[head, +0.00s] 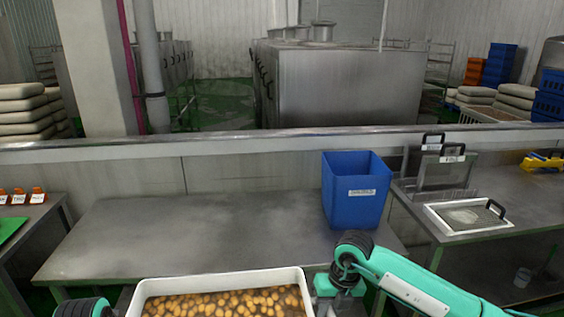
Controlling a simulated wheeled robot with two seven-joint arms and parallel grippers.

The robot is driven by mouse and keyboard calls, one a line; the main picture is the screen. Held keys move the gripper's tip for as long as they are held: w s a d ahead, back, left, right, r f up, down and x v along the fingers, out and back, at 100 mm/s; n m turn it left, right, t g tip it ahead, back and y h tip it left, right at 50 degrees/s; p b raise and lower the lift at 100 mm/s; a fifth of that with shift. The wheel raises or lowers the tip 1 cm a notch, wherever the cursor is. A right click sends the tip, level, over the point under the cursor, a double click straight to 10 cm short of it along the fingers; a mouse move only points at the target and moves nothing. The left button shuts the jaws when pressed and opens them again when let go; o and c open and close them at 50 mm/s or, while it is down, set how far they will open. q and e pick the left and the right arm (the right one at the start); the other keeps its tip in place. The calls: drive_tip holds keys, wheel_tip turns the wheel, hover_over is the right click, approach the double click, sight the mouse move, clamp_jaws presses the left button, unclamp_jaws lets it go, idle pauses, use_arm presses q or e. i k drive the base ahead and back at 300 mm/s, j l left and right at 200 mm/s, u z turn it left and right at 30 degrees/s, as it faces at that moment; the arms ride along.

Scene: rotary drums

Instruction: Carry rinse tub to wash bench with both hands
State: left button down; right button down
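A white tub (222,279) filled with round yellow-brown produce (228,303) is at the bottom middle, in front of the long steel bench (170,232). Its lower part is cut off by the frame. My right gripper (322,290) is at the tub's right end; its fingertips are hidden, so I cannot tell whether they grip the rim. I cannot tell for sure which bench is the wash bench.
A blue labelled bin (355,190) stands at the steel bench's right end; the bench's left and middle are clear. A right-hand table (500,193) holds a framed tray (467,218) and upright screens. A left table (30,225) carries orange tags (19,197).

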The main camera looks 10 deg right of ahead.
sight(528, 201)
drive_tip(key=i+l, duration=0.15)
drive_tip(key=l, duration=0.75)
drive_tip(key=i+l, duration=0.1)
drive_tip(key=l, duration=0.8)
drive_tip(key=i+l, duration=0.15)
drive_tip(key=l, duration=0.7)
drive_tip(key=i+l, duration=0.1)
drive_tip(key=l, duration=0.8)
drive_tip(key=i+l, duration=0.15)
drive_tip(key=l, duration=0.75)
drive_tip(key=i+l, duration=0.1)
drive_tip(key=l, duration=0.8)
drive_tip(key=i+l, duration=0.15)
drive_tip(key=l, duration=0.75)
drive_tip(key=i+l, duration=0.15)
drive_tip(key=l, duration=0.75)
drive_tip(key=i+l, duration=0.25)
drive_tip(key=l, duration=0.15)
drive_tip(key=i+l, duration=0.25)
drive_tip(key=l, duration=0.2)
